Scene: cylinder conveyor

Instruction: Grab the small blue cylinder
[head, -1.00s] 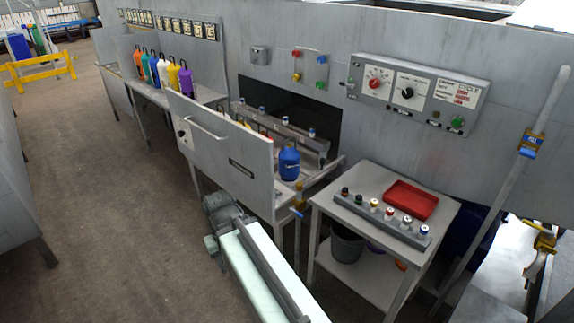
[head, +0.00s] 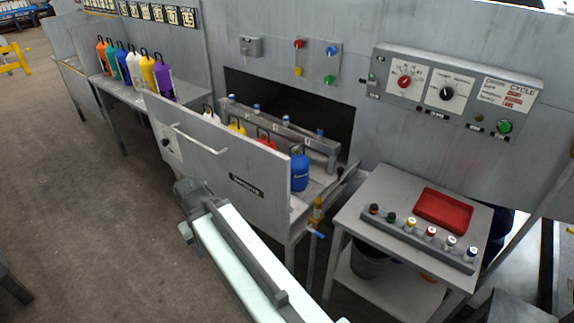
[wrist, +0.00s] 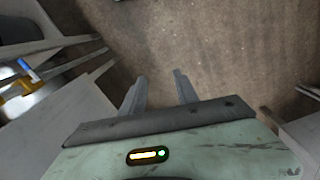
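Several small cylinders stand in a row in a grey rack (head: 420,240) on the side table. The one at the right end, with a white top and blue body, looks like the small blue cylinder (head: 471,254). A larger blue cylinder (head: 299,172) with a black handle stands in the open machine bay. My gripper (wrist: 158,88) is open in the wrist view, with two grey fingers apart and nothing between them, over brown floor. In the head view my pale green arm reaches in low at the centre; I cannot make out the fingertips there.
A red tray (head: 444,209) lies on the side table (head: 385,195) behind the rack. The machine's open door panel (head: 225,165) and a yellow valve (head: 316,212) stand between bay and arm. Large coloured cylinders (head: 133,69) line the left shelf.

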